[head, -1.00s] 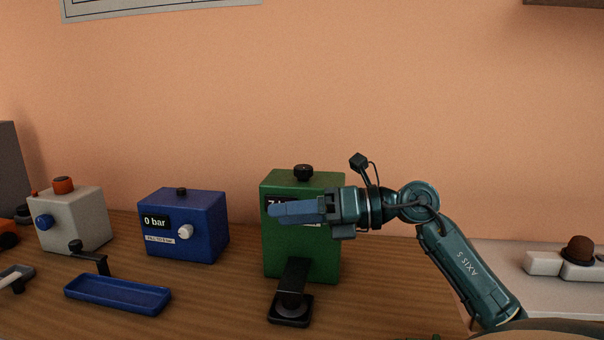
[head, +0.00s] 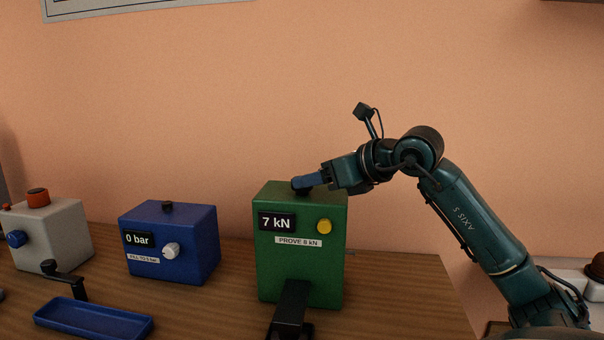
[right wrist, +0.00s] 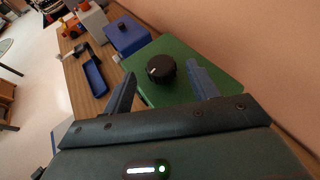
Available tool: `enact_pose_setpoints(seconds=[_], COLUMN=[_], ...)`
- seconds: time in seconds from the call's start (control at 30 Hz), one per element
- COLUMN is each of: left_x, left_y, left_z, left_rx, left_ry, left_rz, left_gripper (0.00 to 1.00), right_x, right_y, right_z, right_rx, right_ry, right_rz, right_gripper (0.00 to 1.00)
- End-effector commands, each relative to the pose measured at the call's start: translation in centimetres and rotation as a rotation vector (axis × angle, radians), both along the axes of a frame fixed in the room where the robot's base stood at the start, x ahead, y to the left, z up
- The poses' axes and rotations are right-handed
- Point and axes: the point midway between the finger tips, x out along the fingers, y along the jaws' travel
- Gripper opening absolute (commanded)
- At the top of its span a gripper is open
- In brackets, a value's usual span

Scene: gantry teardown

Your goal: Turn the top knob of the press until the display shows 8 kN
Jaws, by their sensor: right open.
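The press is a green box (head: 275,265) near the middle of the head view. Its display (head: 277,222) reads 7 kN. A label below (head: 298,241) reads PROVE 8 kN, and a yellow button (head: 324,227) is on the right of the front. In the head view the fingers mostly hide the knob. My left gripper is not in view.
A blue box (head: 190,230) reading 0 bar stands left of the press. Further left are a grey box (head: 65,235) with an orange top knob and a blue tray (head: 95,320). A black lever part (head: 290,310) stands before the press. The wall is behind.

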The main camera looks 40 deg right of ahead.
Motion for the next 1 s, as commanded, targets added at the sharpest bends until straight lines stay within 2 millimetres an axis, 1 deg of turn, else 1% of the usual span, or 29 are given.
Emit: enact_pose_setpoints(seconds=[0.03,0.1,0.3,0.47,0.7,0.77,1.0], left_x=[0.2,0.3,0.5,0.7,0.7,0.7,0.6], left_y=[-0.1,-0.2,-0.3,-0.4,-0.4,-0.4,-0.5], left_z=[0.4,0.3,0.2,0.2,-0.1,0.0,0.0], left_rx=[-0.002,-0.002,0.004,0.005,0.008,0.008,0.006], left_ry=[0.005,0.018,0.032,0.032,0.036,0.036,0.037], left_rz=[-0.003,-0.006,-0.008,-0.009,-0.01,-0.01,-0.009], left_gripper=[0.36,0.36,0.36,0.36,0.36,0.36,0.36], right_x=[0.8,1.7,3.4,4.0,4.0,4.0,4.0], right_y=[0.1,0.2,0.5,0.6,0.6,0.6,0.6], right_z=[0.0,-0.4,-1.3,-1.6,-1.7,-1.7,-1.7], right_rx=[0.001,0.0,0.003,0.001,0.001,0.001,0.001], right_ry=[0.001,0.0,-0.002,-0.001,-0.001,-0.001,-0.001], right_rz=[0.001,0.0,0.001,0.001,0.001,0.001,0.001], right_gripper=[0.59,0.59,0.59,0.59,0.59,0.55,0.35])
